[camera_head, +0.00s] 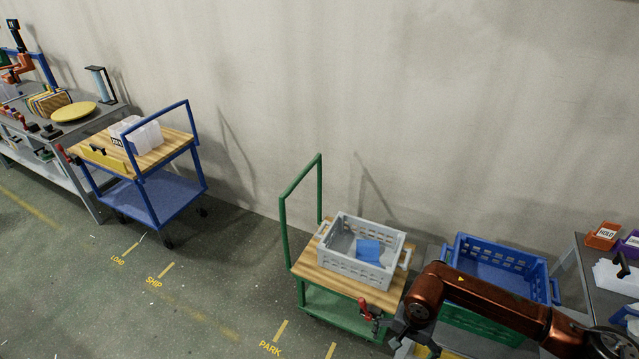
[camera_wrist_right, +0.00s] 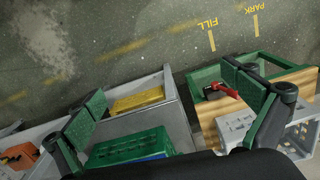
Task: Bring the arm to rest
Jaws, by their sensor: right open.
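My right arm (camera_head: 490,300) is copper-coloured and comes in from the lower right in the head view. Its right gripper (camera_wrist_right: 170,108) is open and empty, with its two dark green-padded fingers spread wide in the right wrist view. In the head view the wrist end hangs at the front right of the green cart (camera_head: 319,200), and the fingertips are hard to make out there. My left arm and gripper are not in view.
The green cart carries a grey crate (camera_head: 335,262) with a blue piece (camera_head: 369,250) inside. A blue crate (camera_head: 545,290) stands right of it, behind my arm. A blue cart (camera_head: 160,200) and a workbench (camera_head: 60,180) stand left. The floor (camera_head: 225,270) between the carts is clear.

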